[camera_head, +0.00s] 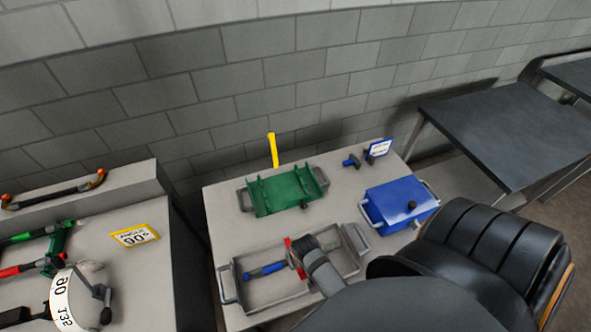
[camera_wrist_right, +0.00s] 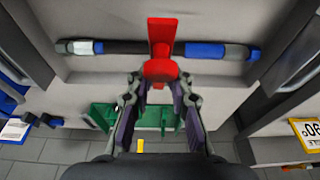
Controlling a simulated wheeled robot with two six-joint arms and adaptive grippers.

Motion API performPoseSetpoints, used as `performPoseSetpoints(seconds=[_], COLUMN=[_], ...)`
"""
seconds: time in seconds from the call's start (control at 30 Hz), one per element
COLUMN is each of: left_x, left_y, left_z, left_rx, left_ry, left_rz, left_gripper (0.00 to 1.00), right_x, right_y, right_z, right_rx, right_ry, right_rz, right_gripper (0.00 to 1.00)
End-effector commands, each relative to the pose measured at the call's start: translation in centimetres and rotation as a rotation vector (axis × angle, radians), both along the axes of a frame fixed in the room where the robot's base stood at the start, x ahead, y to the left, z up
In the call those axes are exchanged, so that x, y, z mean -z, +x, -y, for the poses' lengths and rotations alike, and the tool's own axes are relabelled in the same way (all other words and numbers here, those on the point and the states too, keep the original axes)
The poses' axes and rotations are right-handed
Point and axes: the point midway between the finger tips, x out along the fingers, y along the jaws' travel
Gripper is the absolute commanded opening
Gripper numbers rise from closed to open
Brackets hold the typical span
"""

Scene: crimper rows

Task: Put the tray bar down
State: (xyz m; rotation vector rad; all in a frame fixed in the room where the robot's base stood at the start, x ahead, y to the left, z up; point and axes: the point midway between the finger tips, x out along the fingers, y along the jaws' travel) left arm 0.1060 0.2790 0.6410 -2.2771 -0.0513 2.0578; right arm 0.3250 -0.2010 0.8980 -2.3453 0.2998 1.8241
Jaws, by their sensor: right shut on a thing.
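The bar (camera_wrist_right: 125,47) is dark with blue sleeves and silver at one end, and a red T-shaped piece (camera_wrist_right: 162,30) crosses its middle. In the head view one blue end (camera_head: 264,270) and a bit of the red piece (camera_head: 291,250) show; my gripper hides the rest. My right gripper (camera_head: 303,245) is shut on the red piece, and its fingers (camera_wrist_right: 160,88) show in the wrist view. The bar overlaps the inside of the grey open tray (camera_head: 225,284); I cannot tell whether it touches the tray floor.
A green tray (camera_head: 287,190) and a blue lidded box (camera_head: 398,205) stand behind on the same table. A yellow upright (camera_head: 273,150) rises at its back edge. A left bench (camera_head: 140,205) holds crimpers and a yellow-edged sign (camera_head: 134,235). Dark tables (camera_head: 510,130) stand at right.

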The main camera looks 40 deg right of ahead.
Motion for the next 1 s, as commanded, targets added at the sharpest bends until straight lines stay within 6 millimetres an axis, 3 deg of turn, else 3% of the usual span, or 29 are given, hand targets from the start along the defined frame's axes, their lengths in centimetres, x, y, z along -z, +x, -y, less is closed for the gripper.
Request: performPoseSetpoints(seconds=[0.7, 1.0], left_x=[2.4, 2.9], left_y=[0.0, 0.0], left_z=[0.0, 0.0], left_rx=[0.000, 0.000], left_ry=[0.000, 0.000], left_rz=[0.000, 0.000], left_gripper=[0.54, 0.54], right_x=[5.6, 7.1], right_y=[-2.3, -3.1], right_z=[-0.6, -0.8], right_rx=[0.000, 0.000], right_ry=[0.000, 0.002], right_rz=[0.001, -0.007], right_gripper=[0.00, 0.00])
